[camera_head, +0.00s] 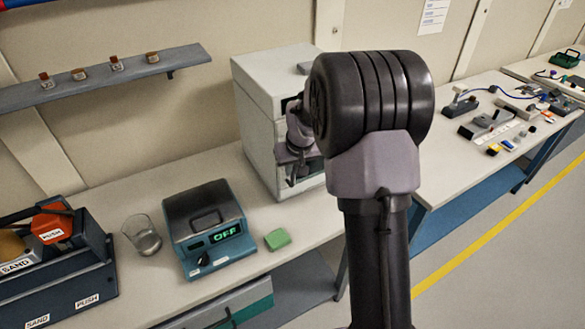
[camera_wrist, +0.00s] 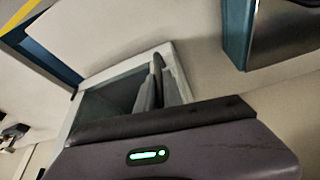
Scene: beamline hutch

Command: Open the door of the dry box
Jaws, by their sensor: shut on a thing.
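The dry box (camera_head: 260,125) is a pale grey cabinet standing on the bench against the wall, left of my arm in the head view. My gripper (camera_head: 297,172) is at its front face, which my arm partly covers. In the wrist view my gripper (camera_wrist: 158,85) has its two dark fingers close together at the door (camera_wrist: 105,100), a grey-green panel within a pale frame. I cannot tell whether the door stands ajar.
A teal device reading OFF (camera_head: 210,230), a green block (camera_head: 277,239) and a glass beaker (camera_head: 142,235) stand left of the box. A wall shelf (camera_head: 100,80) holds several small jars. Sand containers (camera_head: 55,255) are at far left. Another bench (camera_head: 460,165) is at right, with floor in front.

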